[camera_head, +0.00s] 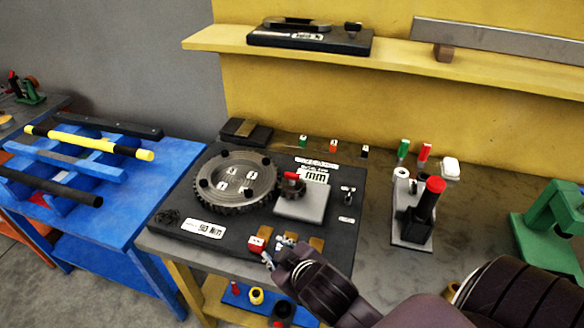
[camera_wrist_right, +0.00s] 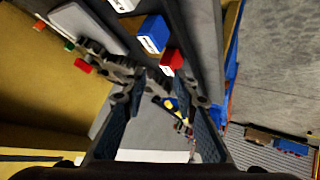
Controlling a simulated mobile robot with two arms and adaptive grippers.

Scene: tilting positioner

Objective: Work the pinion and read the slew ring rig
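The toothed slew ring (camera_head: 235,182) lies flat on a black base plate (camera_head: 335,232), with several dark studs and small white tags on it. Right of it, a red-topped part (camera_head: 291,177), perhaps the pinion's knob, stands by a grey block (camera_head: 302,205). A red block (camera_head: 257,243) with a white label sits at the plate's front edge; it also shows in the right wrist view (camera_wrist_right: 171,62), beside a blue block (camera_wrist_right: 152,35). My right gripper (camera_head: 277,255) is beside these blocks. Its fingers (camera_wrist_right: 163,98) are apart in the wrist view, with nothing clearly held. My left gripper is out of view.
A black stand with a red cap (camera_head: 428,205) and a green press-like tool (camera_head: 552,225) stand on the bench to the right. A blue rack table (camera_head: 125,215) with yellow and black bars is at left. A yellow shelf (camera_head: 400,57) runs above. Bench between stand and plate is clear.

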